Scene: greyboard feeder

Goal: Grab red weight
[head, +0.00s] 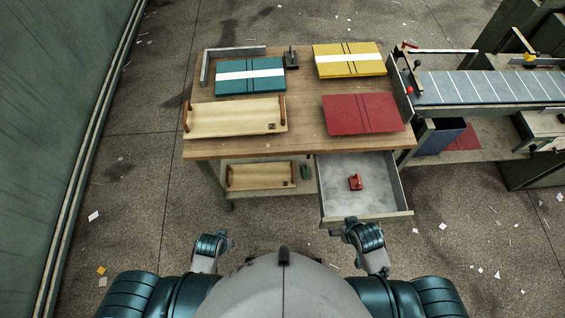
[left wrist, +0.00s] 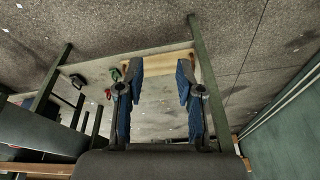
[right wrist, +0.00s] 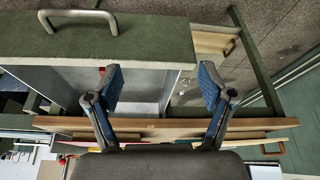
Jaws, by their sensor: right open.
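The red weight (head: 355,182) sits on the floor of the open grey drawer (head: 335,200), near its middle. My right gripper (head: 346,228) is just in front of the drawer's front edge, apart from the weight. In the right wrist view its fingers (right wrist: 160,82) are spread and empty, near the drawer front (right wrist: 120,38); a small red patch shows beside the left finger. My left gripper (head: 222,240) hangs in front of the table's left part. In the left wrist view its fingers (left wrist: 155,85) are spread with nothing between them.
The wooden table (head: 300,130) holds teal (head: 250,89), yellow (head: 349,73) and red (head: 362,126) boards and a wooden tray (head: 236,130). A lower shelf holds another tray (head: 260,188) and a green object (head: 306,172). A conveyor (head: 490,87) stands at right.

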